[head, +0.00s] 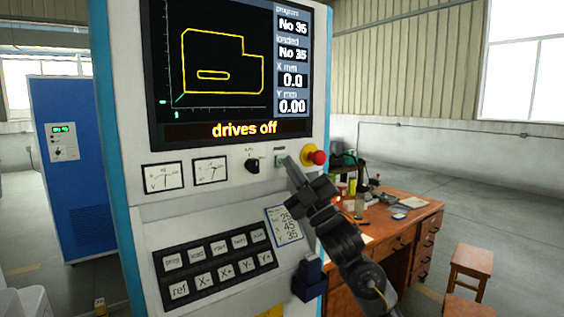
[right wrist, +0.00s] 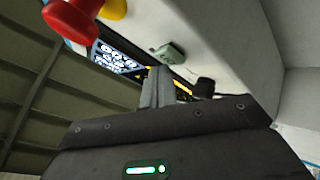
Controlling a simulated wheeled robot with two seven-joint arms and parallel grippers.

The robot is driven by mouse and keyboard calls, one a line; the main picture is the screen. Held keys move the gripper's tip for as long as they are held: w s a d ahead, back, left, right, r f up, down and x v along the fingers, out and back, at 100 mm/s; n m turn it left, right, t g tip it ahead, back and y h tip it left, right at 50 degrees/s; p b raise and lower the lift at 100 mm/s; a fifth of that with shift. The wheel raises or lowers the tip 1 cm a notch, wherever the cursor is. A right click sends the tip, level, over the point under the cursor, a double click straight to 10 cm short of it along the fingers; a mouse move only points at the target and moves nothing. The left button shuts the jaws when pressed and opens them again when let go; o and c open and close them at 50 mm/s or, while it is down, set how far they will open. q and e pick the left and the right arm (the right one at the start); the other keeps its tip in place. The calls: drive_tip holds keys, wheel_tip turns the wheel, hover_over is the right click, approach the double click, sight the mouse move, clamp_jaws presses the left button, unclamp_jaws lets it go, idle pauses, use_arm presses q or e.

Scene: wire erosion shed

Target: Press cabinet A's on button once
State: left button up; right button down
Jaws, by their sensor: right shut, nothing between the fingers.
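A tall white cabinet (head: 215,215) with blue edges stands in front of me; I see no letter on it. Its screen (head: 232,70) shows a yellow outline and "drives off". A small green button (head: 281,160) sits on the panel below the screen, and it also shows in the right wrist view (right wrist: 168,52). My right gripper (head: 290,164) is shut and empty. Its fingertips are close to the green button, partly covering it in the head view. In the right wrist view the shut fingertips (right wrist: 157,84) point toward it; I cannot tell whether they touch. My left gripper is out of view.
A red mushroom button (head: 318,157) on a yellow base is just right of the green button. A black knob (head: 252,165) and two dial meters are to its left. A black keypad (head: 213,264) is below. A blue cabinet (head: 75,190) and a wooden desk (head: 408,235) stand behind.

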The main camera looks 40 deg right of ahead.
drive_tip(key=shift+w, duration=0.4)
idle(0.3)
drive_tip(key=shift+s, duration=0.85)
drive_tip(key=shift+s, duration=2.5)
